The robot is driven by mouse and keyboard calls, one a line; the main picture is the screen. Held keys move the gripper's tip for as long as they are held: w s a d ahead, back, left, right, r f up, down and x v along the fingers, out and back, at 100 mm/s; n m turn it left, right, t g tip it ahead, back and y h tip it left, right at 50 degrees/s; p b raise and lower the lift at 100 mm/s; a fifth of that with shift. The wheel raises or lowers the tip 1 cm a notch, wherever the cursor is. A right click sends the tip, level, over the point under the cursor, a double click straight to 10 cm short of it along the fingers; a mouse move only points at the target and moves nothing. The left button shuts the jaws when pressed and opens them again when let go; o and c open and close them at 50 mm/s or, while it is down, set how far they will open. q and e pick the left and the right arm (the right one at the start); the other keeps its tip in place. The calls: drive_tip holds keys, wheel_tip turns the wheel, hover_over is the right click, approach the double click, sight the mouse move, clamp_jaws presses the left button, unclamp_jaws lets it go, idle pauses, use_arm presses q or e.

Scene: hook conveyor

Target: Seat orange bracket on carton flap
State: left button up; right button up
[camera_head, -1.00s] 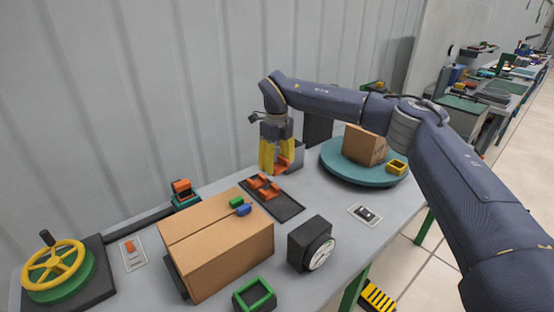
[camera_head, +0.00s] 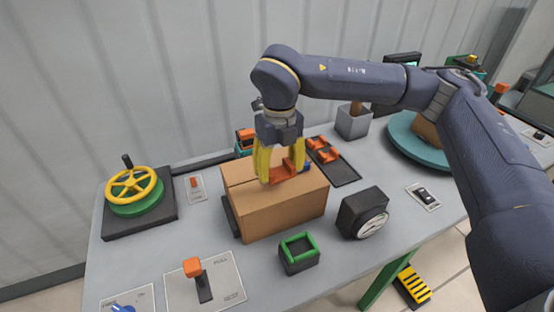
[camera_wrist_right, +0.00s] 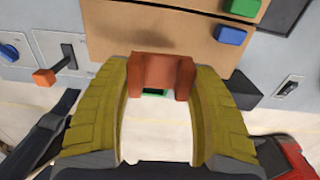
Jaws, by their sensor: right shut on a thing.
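My right gripper (camera_head: 280,172) has yellow fingers and is shut on an orange bracket (camera_head: 284,173). The bracket is over the top of the brown carton (camera_head: 285,214), near its front part; whether it touches the flap cannot be told. In the right wrist view the bracket (camera_wrist_right: 161,72) sits between the yellow fingers and overlaps the edge of the carton (camera_wrist_right: 150,28). A blue block (camera_head: 306,167) on the carton shows partly behind the gripper. In the wrist view a green block (camera_wrist_right: 242,7) and the blue block (camera_wrist_right: 231,35) lie on it. My left gripper is out of view.
A black tray (camera_head: 346,174) with orange brackets lies behind the carton. A black gauge box (camera_head: 362,213) stands to its right, a green-rimmed box (camera_head: 300,252) in front. A lever panel (camera_head: 226,291) and yellow handwheel (camera_head: 131,185) are at left.

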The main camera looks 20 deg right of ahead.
sight(279, 173)
drive_tip(key=shift+f+m, duration=0.2)
drive_tip(key=shift+m, duration=0.1)
drive_tip(key=shift+f, duration=2.2)
drive_tip(key=shift+f, duration=0.5)
idle(0.7)
drive_tip(key=o, duration=1.2)
